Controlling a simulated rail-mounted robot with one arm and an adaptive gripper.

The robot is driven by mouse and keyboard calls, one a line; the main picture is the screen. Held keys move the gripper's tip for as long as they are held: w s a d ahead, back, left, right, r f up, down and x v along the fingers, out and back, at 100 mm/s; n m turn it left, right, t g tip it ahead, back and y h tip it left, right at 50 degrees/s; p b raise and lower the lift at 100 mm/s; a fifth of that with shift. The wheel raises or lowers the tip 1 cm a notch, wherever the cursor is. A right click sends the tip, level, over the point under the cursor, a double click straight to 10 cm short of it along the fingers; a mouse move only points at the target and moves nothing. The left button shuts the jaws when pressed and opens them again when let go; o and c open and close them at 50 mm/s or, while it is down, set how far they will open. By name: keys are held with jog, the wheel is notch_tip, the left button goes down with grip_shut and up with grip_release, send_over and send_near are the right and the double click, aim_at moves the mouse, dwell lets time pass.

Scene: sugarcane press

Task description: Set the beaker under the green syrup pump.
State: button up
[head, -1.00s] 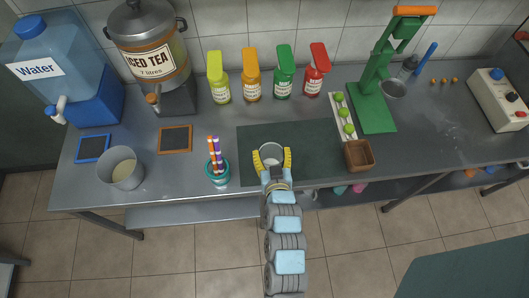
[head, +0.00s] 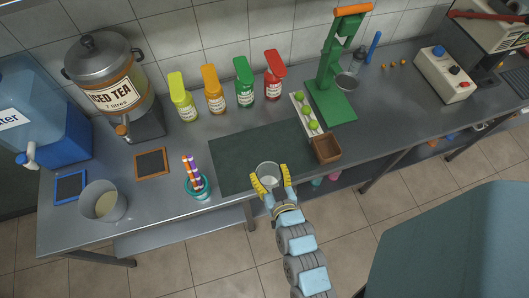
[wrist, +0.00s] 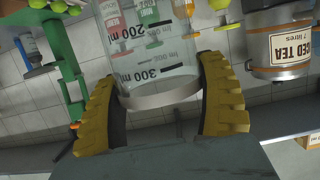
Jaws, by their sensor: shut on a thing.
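My gripper (head: 271,183) is shut on the clear glass beaker (head: 267,170), with a yellow finger on each side. In the head view they are at the front edge of the dark mat. The wrist view shows the beaker (wrist: 155,62) between the fingers, with its 200 ml and 300 ml marks; it looks empty. The green syrup pump (head: 244,88) stands at the back of the counter, between the orange and red pumps. It is apart from the beaker, farther back and a little left.
The dark mat (head: 235,160) lies bare between my gripper and the pumps. A teal cup of striped straws (head: 197,187) stands left. A tray of limes (head: 308,118), a brown box (head: 326,149) and a green press (head: 330,98) stand right.

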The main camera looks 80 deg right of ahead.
jog(key=s+d+r+b+x, duration=0.1)
jog(key=b+x, duration=0.6)
jog(key=x, duration=0.6)
jog(key=b, duration=0.7)
send_over(247, 94)
jog(key=s+a, duration=0.2)
jog(key=a, duration=0.3)
jog(key=shift+f, duration=3.45)
jog(key=shift+s+a+f+b, duration=0.15)
jog(key=shift+f+b, duration=0.15)
jog(key=shift+f, duration=1.2)
jog(key=shift+f, duration=0.15)
